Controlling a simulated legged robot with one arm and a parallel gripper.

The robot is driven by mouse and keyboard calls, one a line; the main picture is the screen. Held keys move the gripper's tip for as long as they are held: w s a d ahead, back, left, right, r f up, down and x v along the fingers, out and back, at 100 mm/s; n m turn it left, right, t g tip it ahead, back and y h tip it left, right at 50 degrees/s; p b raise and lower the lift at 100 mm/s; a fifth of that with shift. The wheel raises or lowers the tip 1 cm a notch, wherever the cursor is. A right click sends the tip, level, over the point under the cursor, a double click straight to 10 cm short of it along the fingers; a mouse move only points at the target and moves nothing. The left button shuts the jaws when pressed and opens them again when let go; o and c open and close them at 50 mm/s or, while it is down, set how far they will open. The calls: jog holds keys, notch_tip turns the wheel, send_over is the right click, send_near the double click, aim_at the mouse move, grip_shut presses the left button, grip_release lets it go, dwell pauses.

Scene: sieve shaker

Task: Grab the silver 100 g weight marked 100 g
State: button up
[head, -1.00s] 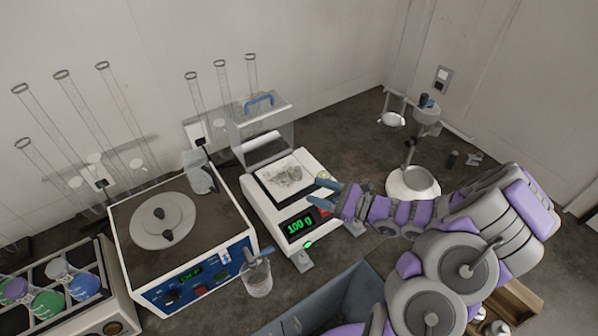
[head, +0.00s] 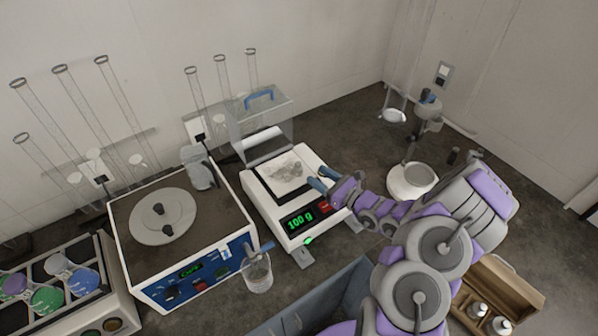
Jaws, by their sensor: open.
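The white balance (head: 258,196) stands in the middle of the bench and its green display reads 100 g. A crumpled grey-white, clear-looking item (head: 285,171) lies on its pan. My gripper (head: 322,179) is open at the right edge of the pan, its blue fingertips pointing left. I cannot clearly make out a 100 g weight on the balance; anything small between the fingertips is too small to tell. Silver pieces (head: 478,310) stand in an open wooden box at the lower right; no marking on them is readable.
A beaker (head: 257,275) stands in front. A clear cover with a blue handle (head: 262,125) is behind the balance. A stand with a white bowl (head: 412,182) is at the right.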

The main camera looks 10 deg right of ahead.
aim_at(301, 166)
jog(key=b+x, duration=0.1)
jog(key=x, duration=0.3)
jog(key=b+x, duration=0.1)
jog(key=x, duration=0.4)
jog(key=shift+s+a, duration=0.2)
jog(key=shift+a, duration=0.05)
jog(key=shift+c, duration=0.4)
jog(key=shift+d, duration=0.1)
grip_shut()
